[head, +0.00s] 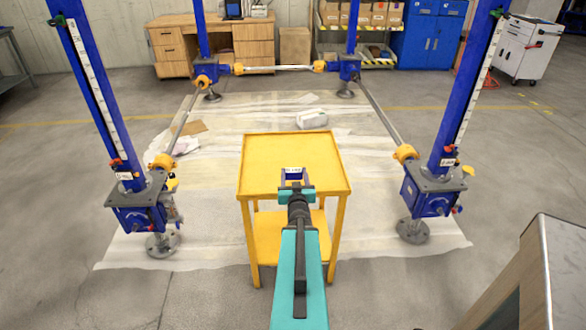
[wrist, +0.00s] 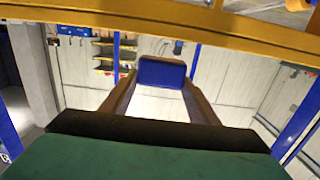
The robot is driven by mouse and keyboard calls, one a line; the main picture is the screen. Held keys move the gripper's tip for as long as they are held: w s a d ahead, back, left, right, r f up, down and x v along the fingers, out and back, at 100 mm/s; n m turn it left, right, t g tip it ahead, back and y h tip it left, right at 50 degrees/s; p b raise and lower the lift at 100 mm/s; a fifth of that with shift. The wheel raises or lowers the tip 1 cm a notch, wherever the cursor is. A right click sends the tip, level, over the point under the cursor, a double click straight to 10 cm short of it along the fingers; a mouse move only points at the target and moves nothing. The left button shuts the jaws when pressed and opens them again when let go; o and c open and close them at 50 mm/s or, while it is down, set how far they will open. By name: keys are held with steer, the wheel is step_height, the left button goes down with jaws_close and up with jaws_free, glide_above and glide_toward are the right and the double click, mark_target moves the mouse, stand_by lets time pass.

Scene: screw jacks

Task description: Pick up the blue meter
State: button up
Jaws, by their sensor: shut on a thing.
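The blue meter (head: 293,173) is small, with a pale face bearing dark marks in the head view. It appears over the yellow cart's top; I cannot tell whether it touches it. My gripper (head: 293,182) is at the end of my teal arm, shut on the meter. In the wrist view, the blue meter (wrist: 162,73) is a plain blue block between the tips of the two fingers of my gripper (wrist: 161,78). The fingers hide its sides.
The yellow cart (head: 262,150) has a raised rim and a lower shelf; its yellow edge (wrist: 130,24) crosses the wrist view. Blue screw jacks (head: 140,205) (head: 432,190) stand on both sides, joined by shafts. A grey-topped cabinet (head: 560,260) is at the right front.

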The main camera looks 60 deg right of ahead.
steer(key=p+v, duration=0.6)
steer(key=p, duration=0.4)
steer(key=shift+a+r, duration=0.2)
steer(key=shift+a, duration=0.1)
steer(key=shift+s, duration=0.2)
stand_by(0.5)
